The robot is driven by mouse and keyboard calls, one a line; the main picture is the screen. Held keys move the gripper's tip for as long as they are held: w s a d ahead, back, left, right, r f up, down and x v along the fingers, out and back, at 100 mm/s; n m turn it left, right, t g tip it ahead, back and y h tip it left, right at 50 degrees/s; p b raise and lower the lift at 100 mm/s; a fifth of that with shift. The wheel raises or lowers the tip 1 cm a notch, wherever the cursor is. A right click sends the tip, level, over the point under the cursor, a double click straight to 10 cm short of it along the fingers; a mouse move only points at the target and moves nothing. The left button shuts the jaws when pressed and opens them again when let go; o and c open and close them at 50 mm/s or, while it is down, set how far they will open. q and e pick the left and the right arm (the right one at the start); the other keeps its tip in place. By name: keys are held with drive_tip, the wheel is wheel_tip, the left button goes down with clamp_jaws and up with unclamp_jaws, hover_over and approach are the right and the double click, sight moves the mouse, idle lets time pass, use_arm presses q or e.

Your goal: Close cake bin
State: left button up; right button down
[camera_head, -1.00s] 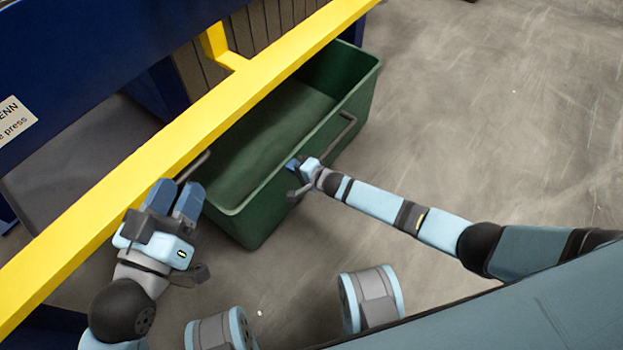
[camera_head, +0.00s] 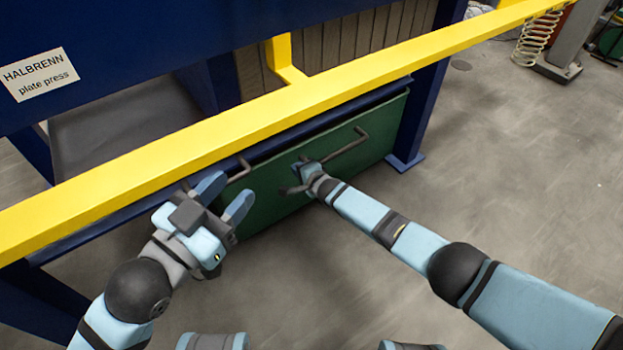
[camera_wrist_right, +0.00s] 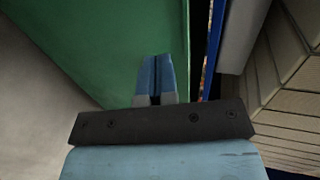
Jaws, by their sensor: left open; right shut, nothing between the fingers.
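The green cake bin (camera_head: 268,194) sits beneath the press frame in the head view. Its front wall shows and its inside is hidden. A dark grey bar handle (camera_head: 349,147) runs along that wall. My right gripper (camera_head: 303,167) is shut and empty, at the front wall near the handle. In the right wrist view its closed fingers (camera_wrist_right: 157,72) are in front of a green wall (camera_wrist_right: 115,40); whether they touch it I cannot tell. My left gripper (camera_head: 234,189) is open and empty, left of the bin's front and near the yellow rail.
A yellow rail (camera_head: 340,85) crosses above the bin. The blue press frame (camera_head: 150,40) stands behind, with a blue leg (camera_head: 424,110) to the bin's right. A coiled hose (camera_head: 537,40) hangs at the far right.

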drive_tip(key=shift+w+a, duration=0.2)
drive_tip(key=shift+w, duration=0.05)
idle(0.3)
